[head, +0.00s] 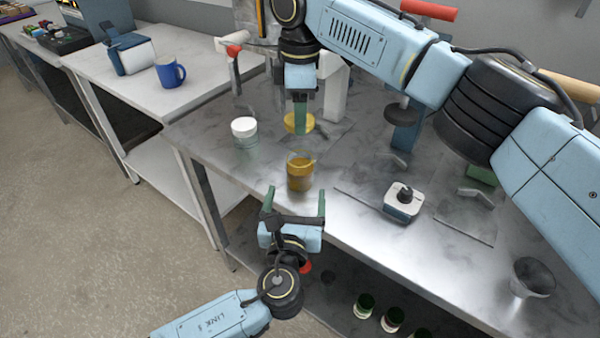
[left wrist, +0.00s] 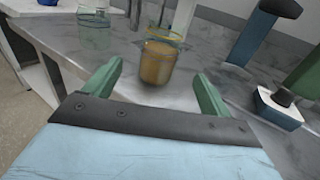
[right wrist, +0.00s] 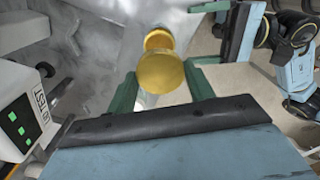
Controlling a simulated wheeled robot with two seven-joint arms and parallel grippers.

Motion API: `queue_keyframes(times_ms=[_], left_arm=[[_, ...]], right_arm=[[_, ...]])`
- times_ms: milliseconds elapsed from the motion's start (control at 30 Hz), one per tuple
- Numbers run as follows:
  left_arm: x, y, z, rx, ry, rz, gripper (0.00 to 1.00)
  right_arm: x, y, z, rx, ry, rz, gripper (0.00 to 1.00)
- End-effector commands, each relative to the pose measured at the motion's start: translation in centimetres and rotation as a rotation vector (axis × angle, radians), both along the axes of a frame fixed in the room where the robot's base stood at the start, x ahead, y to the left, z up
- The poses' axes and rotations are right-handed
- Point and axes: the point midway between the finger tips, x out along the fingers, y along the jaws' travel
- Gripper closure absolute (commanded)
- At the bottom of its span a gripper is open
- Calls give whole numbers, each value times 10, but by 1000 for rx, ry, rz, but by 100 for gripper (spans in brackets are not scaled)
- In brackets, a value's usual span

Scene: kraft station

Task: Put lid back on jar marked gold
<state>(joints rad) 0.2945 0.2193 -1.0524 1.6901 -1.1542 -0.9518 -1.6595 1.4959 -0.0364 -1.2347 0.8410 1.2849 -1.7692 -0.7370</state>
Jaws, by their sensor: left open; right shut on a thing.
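The jar with gold contents (head: 299,176) stands upright and uncovered near the front edge of the steel bench. It also shows in the left wrist view (left wrist: 157,64), beyond my left fingertips. My right gripper (head: 301,122) is shut on the gold lid (head: 292,124), holding it above the bench, behind the jar in the head view. In the right wrist view the lid (right wrist: 161,73) lies between the fingers, with another gold shape (right wrist: 159,40) beyond it. My left gripper (head: 294,202) is open and empty, in front of the jar and apart from it.
A blue-and-white device (head: 402,203) sits to the right, and a metal cup (head: 531,279) at far right. A blue mug (head: 170,72) is on the side table. Several jars stand on the lower shelf.

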Motion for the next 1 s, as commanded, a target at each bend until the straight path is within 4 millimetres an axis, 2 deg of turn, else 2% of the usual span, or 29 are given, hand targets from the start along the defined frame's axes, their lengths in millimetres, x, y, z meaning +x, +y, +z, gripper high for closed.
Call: queue_keyframes(times_ms=[100,333,500,800,867,1000], left_arm=[[25,-3,1,1,-3,1,17],[58,-6,1,0,-1,2,17],[69,-7,1,-1,-1,1,17],[70,-7,0,-1,0,0,17],[70,-7,0,-1,0,0,22],[70,-7,0,-1,0,1,40]], right_arm=[[0,0,0,0,0,0,68],[0,0,0,0,0,0,68],[0,0,0,0,0,0,68],[0,0,0,0,0,0,68],[0,0,0,0,0,0,68],[0,0,0,0,0,0,68]])
